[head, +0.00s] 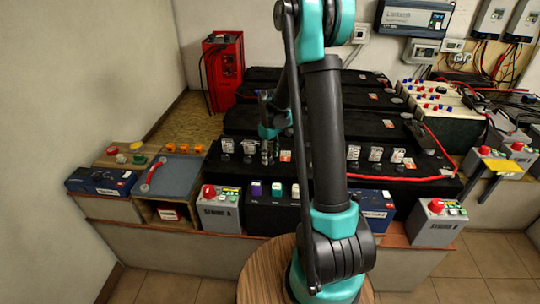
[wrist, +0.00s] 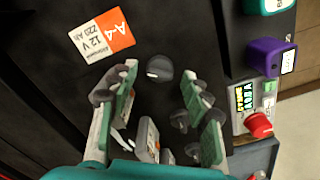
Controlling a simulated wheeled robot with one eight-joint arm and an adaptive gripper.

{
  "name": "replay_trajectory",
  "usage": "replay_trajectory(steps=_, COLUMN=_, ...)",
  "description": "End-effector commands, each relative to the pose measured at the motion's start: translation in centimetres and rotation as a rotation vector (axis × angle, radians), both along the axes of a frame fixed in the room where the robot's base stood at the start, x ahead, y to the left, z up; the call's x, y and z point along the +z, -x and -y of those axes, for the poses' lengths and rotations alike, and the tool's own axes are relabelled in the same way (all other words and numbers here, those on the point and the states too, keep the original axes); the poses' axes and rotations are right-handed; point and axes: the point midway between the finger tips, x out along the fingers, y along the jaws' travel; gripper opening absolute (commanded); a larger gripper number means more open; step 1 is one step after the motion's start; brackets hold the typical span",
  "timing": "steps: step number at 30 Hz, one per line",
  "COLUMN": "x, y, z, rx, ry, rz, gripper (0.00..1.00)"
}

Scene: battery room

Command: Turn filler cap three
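A round black filler cap (wrist: 159,70) with a pale mark sits on a black battery top in the wrist view. My gripper (wrist: 160,92) is open, its two padded fingers to the left and right of the cap with gaps on both sides. Nothing is held. In the head view my gripper (head: 268,150) points down over the front black battery. I cannot tell from a marking which cap is number three.
An orange and white A-4 label (wrist: 102,34) lies on the battery beside the cap. A red cable (head: 425,180) lies along the battery's right side. A red charger (head: 223,70) stands behind left.

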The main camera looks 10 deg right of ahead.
Motion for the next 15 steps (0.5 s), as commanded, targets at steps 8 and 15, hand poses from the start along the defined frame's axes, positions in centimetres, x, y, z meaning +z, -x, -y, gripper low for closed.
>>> replay_trajectory(steps=8, x=0.02, y=0.0, z=0.0, rx=0.0, ry=0.0, rz=0.0, gripper=0.15)
replay_trajectory(steps=15, x=0.03, y=0.0, z=0.0, rx=-0.002, ry=0.0, rz=0.0, gripper=0.0)
